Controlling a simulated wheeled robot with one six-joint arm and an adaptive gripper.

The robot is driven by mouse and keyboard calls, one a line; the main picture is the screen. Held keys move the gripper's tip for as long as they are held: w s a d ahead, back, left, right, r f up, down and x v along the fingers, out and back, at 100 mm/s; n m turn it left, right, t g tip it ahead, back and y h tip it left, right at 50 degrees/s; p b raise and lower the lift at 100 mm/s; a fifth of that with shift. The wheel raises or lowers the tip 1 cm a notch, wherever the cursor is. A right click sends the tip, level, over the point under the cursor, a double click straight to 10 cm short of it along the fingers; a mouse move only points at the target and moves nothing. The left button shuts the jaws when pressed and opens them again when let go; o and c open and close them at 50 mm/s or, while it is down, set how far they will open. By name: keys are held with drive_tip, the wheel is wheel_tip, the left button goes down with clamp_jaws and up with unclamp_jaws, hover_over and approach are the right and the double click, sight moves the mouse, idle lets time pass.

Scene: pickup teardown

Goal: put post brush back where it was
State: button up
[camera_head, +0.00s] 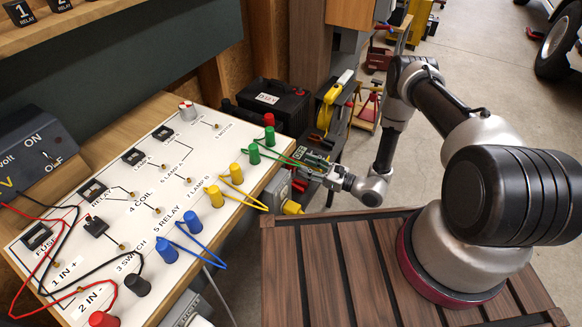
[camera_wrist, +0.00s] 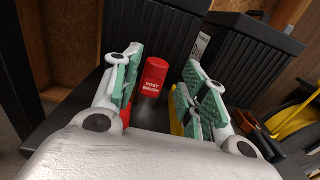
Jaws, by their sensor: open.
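The post brush (camera_wrist: 154,78) is a red cylinder with a white "POST BRUSH" label. In the wrist view it appears upright on a dark surface, in front of a black ribbed case. My gripper (camera_wrist: 162,80) is open, with its green-padded fingers on either side of the brush. Gaps show between the brush and both fingers. In the head view my gripper (camera_head: 316,164) is low beside the right edge of the circuit board, over the dark shelf. I cannot make out the brush in that view.
The slanted white circuit board (camera_head: 70,245) with colored posts and wires stands left of my gripper. A black case (camera_head: 272,103) is behind it. A yellow coil (camera_head: 331,93) hangs nearby. A slatted wooden surface (camera_head: 330,270) lies in front. Open floor is at the right.

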sight(290, 164)
wheel_tip(290, 164, down, 2)
drive_tip(key=shift+f, duration=0.15)
drive_tip(key=shift+w+a+f, duration=0.3)
drive_tip(key=shift+w+a, duration=0.2)
drive_tip(key=shift+a, duration=0.35)
drive_tip(key=shift+x, duration=2.75)
drive_tip(key=shift+c, duration=0.4)
clamp_jaws()
drive_tip(key=shift+r, duration=0.15)
